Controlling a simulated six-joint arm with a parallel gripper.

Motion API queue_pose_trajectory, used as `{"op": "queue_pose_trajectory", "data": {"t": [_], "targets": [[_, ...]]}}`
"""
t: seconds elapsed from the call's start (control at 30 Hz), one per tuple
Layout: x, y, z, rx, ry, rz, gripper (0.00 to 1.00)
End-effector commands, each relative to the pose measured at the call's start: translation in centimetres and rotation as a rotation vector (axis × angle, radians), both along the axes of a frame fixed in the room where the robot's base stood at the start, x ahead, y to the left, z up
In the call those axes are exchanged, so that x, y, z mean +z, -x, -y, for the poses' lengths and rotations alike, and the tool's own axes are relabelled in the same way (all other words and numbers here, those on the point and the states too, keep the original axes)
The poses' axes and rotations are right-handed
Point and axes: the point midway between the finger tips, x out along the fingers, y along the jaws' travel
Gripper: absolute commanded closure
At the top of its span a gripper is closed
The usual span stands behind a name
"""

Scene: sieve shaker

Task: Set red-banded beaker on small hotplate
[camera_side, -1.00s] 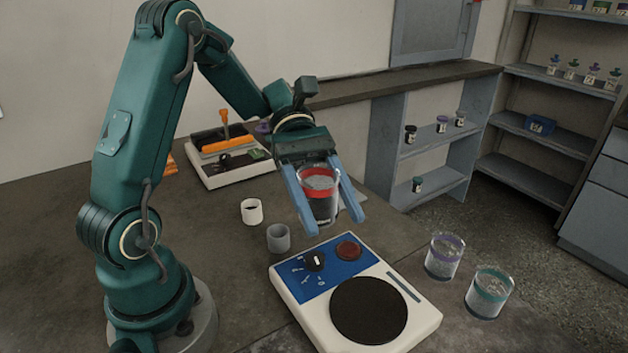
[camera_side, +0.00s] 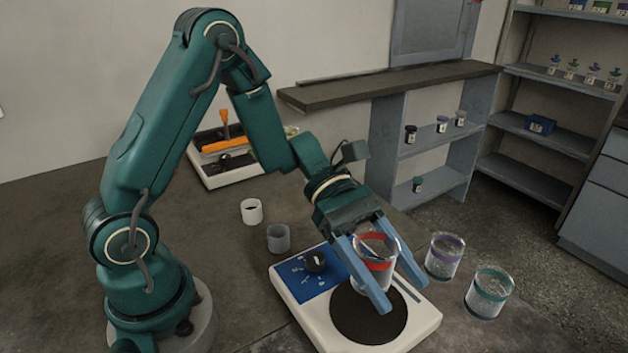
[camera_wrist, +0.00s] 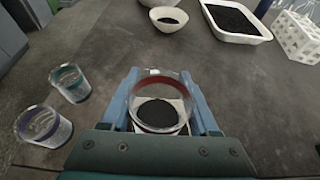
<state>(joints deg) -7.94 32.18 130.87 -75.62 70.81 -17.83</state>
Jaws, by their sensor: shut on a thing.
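The red-banded beaker (camera_side: 377,262) is clear glass with a red band near its top. It is upright between the two blue fingers of my gripper (camera_side: 384,292), which is shut on it. In the side view it is over the back part of the hotplate's black round plate (camera_side: 362,318); I cannot tell whether its base touches. The small hotplate (camera_side: 296,302) has a white body and a blue panel with a black knob. In the wrist view the beaker (camera_wrist: 160,88) sits between the fingers (camera_wrist: 165,100), with a dark disc seen through it.
A purple-banded beaker (camera_side: 443,256) and a teal-banded beaker (camera_side: 489,293) stand to the right of the hotplate. Two small cups, white (camera_side: 251,212) and grey (camera_side: 278,238), stand behind it to the left. In the wrist view a white bowl (camera_wrist: 168,19) and a tray (camera_wrist: 236,38) lie farther off.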

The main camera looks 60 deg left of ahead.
Motion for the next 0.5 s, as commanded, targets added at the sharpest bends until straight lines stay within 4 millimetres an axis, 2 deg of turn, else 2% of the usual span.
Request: {"op": "queue_pose_trajectory", "data": {"t": [0.17, 0.5], "targets": [[-0.7, 0.1, 0.8, 0.0, -0.002, -0.001, 0.99], [-4.3, 0.1, 0.7, 0.002, -0.004, -0.002, 0.99]]}}
